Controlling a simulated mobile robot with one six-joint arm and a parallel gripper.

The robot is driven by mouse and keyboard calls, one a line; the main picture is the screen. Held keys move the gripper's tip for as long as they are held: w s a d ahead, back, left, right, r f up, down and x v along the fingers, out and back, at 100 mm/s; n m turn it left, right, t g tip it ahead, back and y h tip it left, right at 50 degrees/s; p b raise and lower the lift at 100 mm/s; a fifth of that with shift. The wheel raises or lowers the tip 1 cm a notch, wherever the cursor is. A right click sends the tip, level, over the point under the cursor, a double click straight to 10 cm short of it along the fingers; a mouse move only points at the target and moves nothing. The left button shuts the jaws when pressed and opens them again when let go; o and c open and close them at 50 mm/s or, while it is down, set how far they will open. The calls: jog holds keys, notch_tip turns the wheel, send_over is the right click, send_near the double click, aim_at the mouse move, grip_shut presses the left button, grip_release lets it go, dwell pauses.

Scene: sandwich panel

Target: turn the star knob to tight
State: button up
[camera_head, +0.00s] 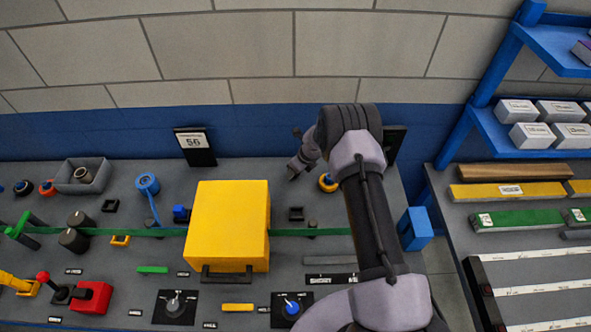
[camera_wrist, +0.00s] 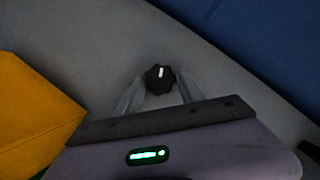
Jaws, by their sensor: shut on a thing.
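The star knob (camera_wrist: 158,80) shows in the wrist view as a small black lobed knob with a white mark on top, on the grey panel. My gripper (camera_wrist: 160,88) has one finger on each side of it and is shut on it. In the head view my gripper (camera_head: 293,174) is at the back of the panel, right of the yellow box. There I cannot make out the knob, which my wrist or gripper seems to hide. I cannot read a tight marking in either view.
The large yellow box (camera_head: 228,222) stands left of my gripper; its yellow side (camera_wrist: 35,110) also shows in the wrist view. A green belt (camera_head: 325,232) runs across the panel. A yellow-ringed part (camera_head: 328,183) is beside my wrist. The blue wall (camera_head: 260,130) is close behind.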

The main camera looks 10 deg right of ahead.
jog(key=m+p, duration=0.1)
jog(key=m+h+p, duration=0.1)
jog(key=m, duration=0.1)
jog(key=shift+a+r+t, duration=0.1)
jog(key=shift+r+t, duration=0.1)
jog(key=shift+t, duration=0.1)
jog(key=shift+m+h+p, duration=0.3)
jog(key=shift+m+p, duration=0.4)
jog(key=shift+p, duration=0.35)
jog(key=shift+f+m, duration=0.15)
jog(key=shift+m, duration=0.15)
jog(key=o, duration=1.3)
jog(key=shift+o, duration=0.2)
jog(key=p+v, duration=0.2)
jog(key=v, duration=1.5)
jog(key=shift+s+a, duration=0.15)
jog(key=shift+s, duration=0.15)
